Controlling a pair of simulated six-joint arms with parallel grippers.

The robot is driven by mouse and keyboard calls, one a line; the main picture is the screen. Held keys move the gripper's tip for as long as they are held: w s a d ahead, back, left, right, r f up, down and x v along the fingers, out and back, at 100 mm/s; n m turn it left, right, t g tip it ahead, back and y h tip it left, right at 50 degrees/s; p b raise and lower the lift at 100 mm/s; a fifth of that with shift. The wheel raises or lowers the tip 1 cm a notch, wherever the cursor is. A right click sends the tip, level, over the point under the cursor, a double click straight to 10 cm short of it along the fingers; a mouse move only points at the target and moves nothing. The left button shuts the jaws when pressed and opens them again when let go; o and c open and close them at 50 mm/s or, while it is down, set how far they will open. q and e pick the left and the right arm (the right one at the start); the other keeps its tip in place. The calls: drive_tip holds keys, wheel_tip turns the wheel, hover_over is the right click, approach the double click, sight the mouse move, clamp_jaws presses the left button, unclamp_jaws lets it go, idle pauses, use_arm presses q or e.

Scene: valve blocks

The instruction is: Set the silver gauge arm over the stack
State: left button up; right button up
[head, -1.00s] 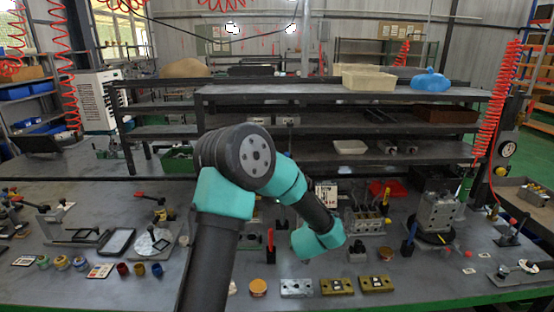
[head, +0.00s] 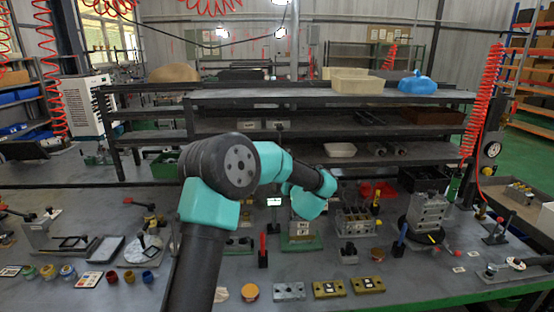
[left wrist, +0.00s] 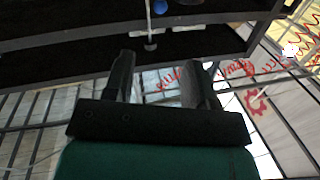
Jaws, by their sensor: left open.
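A stack of grey valve blocks (head: 430,212) stands on a dark round base at the right of the bench in the head view. A round dial gauge (head: 492,150) sits on a dark upright post to the right of the stack; I cannot tell whether this belongs to the silver gauge arm. My left arm reaches across the middle of the head view, left of the stack, where its gripper cannot be made out. In the left wrist view my left gripper (left wrist: 160,62) is open, with nothing between its fingers. My right gripper is not in view.
A green-based block (head: 298,240) and a grey multi-port block (head: 355,222) stand between my arm and the stack. Silver (head: 289,291) and brass blocks (head: 328,289) lie along the front. A shelf rack (head: 330,98) runs behind the bench. A red coiled hose (head: 483,105) hangs behind the stack.

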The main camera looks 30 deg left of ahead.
use_arm(q)
drive_tip(key=x, duration=1.6)
drive_tip(key=shift+w+a, duration=0.2)
drive_tip(key=shift+a, duration=0.05)
drive_tip(key=shift+c, duration=0.3)
clamp_jaws()
